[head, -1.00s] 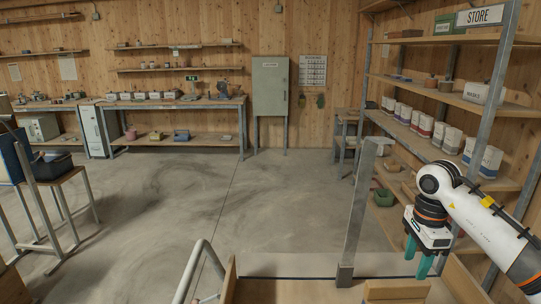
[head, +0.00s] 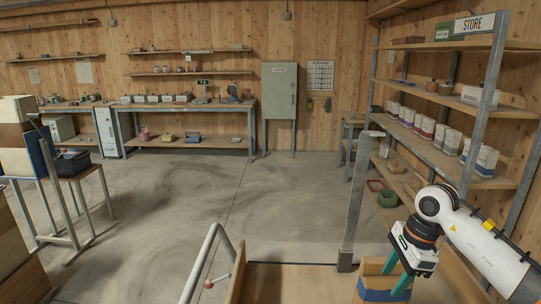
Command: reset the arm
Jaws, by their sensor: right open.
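My right arm comes in from the right edge of the head view. My right gripper (head: 396,276) has two green fingers that point down and are spread apart. Nothing shows held between them. The gripper hangs over the wooden box at the bottom, close to a tan block with a blue band (head: 384,288). One finger overlaps the block in the picture; I cannot tell whether they touch. My left gripper is not in view.
The STORE shelf (head: 445,165) with white tubs stands right beside my right arm. A grey post (head: 355,200) rises at the wooden box's edge (head: 290,265). A metal rail (head: 203,262) stands left of it. The middle floor (head: 190,190) is clear.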

